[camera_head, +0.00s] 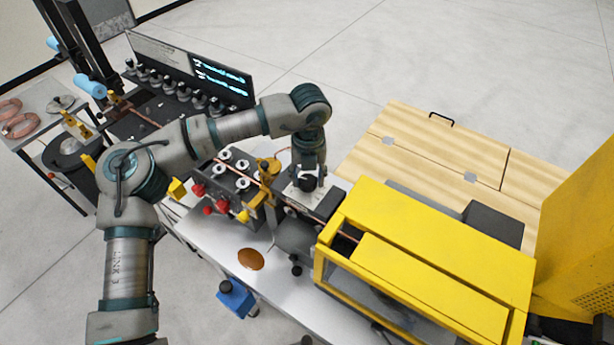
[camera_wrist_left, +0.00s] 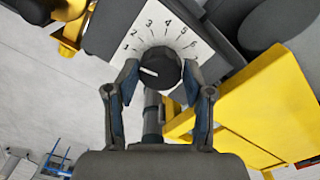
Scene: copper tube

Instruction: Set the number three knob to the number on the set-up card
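My left arm reaches in from the left, and its gripper (camera_head: 308,180) points down over a white dial plate (camera_head: 290,187) beside the yellow-framed machine. In the left wrist view the gripper (camera_wrist_left: 160,68) is open, with one finger on each side of a round black knob (camera_wrist_left: 165,66). Whether the fingertips touch the knob I cannot tell. The knob's white pointer mark points left, a little below the 1. I cannot make out a set-up card or which knob is number three. My right gripper is out of view.
The yellow machine frame (camera_head: 430,260) stands close to the right of my gripper. Red knobs and white-topped rollers (camera_head: 224,155) lie to its left. A dark panel with a lit screen (camera_head: 220,78) stands behind. A brown disc (camera_head: 251,259) lies on the white table (camera_head: 225,250).

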